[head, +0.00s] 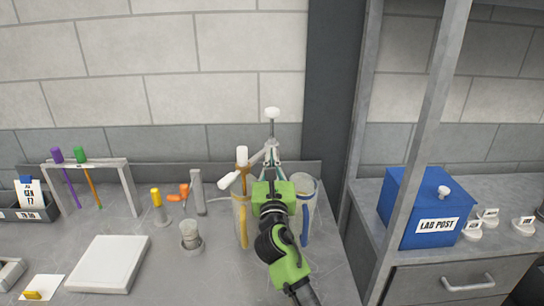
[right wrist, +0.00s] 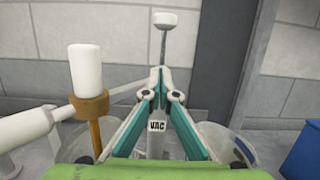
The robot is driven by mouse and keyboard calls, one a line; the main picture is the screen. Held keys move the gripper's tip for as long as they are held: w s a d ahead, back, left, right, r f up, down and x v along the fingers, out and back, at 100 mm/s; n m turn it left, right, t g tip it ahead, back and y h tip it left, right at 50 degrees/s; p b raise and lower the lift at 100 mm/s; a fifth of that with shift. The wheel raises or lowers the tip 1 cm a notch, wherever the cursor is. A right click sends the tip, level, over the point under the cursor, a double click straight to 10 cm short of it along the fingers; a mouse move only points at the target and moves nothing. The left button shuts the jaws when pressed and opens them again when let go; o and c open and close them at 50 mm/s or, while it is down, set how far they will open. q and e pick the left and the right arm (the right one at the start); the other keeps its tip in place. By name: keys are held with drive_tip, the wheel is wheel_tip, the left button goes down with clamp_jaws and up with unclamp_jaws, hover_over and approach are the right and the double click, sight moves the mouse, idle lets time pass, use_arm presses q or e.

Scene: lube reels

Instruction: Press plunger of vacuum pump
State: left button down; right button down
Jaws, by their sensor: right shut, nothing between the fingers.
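The vacuum pump's plunger has a white knob (head: 272,113) on a thin grey rod, standing upright at the back of the bench. In the right wrist view the knob (right wrist: 165,19) stands above and beyond my fingertips, apart from them. A "VAC" label (right wrist: 157,126) shows between my fingers, on the pump's body. My right gripper (head: 271,146) is shut and empty, in front of the plunger and below its knob. The gripper and green arm hide much of the pump body. My left gripper is not in view.
Clear cylinders (head: 306,190) flank my right arm, and a white-handled tool (right wrist: 86,75) stands close left of the gripper. A rack (head: 90,162), a white pad (head: 108,263) and a metal post (head: 423,100) are farther out. A blue box (head: 411,204) sits right.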

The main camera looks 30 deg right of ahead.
sight(271, 140)
drive_tip(key=x, duration=0.6)
drive_tip(key=shift+s+r+p, duration=0.1)
drive_tip(key=shift+p, duration=0.25)
drive_tip(key=shift+w+d, duration=0.3)
drive_tip(key=shift+w, duration=0.2)
drive_tip(key=shift+r, duration=0.2)
wheel_tip(271, 140, up, 4)
drive_tip(key=p, duration=0.5)
drive_tip(key=shift+r, duration=0.2)
